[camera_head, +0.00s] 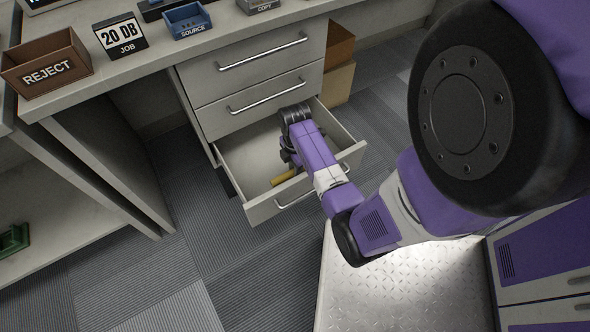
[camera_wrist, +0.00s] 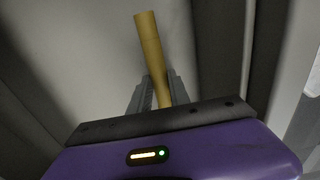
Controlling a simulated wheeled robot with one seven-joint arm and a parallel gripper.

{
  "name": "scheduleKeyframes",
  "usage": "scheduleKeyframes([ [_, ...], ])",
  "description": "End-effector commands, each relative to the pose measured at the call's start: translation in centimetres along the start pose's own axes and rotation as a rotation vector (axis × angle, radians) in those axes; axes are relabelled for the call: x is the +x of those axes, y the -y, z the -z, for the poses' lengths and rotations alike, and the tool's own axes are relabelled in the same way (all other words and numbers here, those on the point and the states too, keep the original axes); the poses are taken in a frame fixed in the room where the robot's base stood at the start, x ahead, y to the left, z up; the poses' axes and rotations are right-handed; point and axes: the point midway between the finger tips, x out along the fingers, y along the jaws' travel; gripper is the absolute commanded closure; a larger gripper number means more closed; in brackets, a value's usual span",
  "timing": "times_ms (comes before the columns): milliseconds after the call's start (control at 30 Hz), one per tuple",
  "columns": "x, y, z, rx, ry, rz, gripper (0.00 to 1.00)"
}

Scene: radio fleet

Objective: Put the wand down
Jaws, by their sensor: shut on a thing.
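The wand is a plain yellow rod (camera_wrist: 150,45). In the wrist view it stands out from between the two grey fingers of my gripper (camera_wrist: 160,92), which is shut on it. Its lower end is hidden behind the gripper body. In the head view part of the yellow wand (camera_head: 283,177) shows inside the open bottom drawer (camera_head: 240,153). My arm reaches down into this drawer, and the fingers are hidden there by my own wrist. I cannot tell whether the wand touches the drawer floor.
Two shut drawers with bar handles (camera_head: 262,52) sit above the open one. On the desk stand a brown REJECT bin (camera_head: 46,64), a 20 DB JOB sign (camera_head: 120,36) and a blue SOURCE tray (camera_head: 187,20). Carpet in front is clear.

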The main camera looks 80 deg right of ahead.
Motion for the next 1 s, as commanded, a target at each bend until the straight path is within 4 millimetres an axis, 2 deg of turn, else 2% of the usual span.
scheduleKeyframes([
  [100,0.66,-0.05,-0.01,0.000,0.000,-0.001,1.00],
  [433,0.93,-0.02,0.01,0.000,0.000,-0.001,1.00],
  [467,0.88,-0.02,0.00,0.000,0.000,-0.001,0.71],
  [533,0.87,-0.01,-0.01,0.000,0.000,-0.001,0.58],
  [1000,1.26,-0.05,-0.05,0.001,0.000,-0.003,0.56],
])
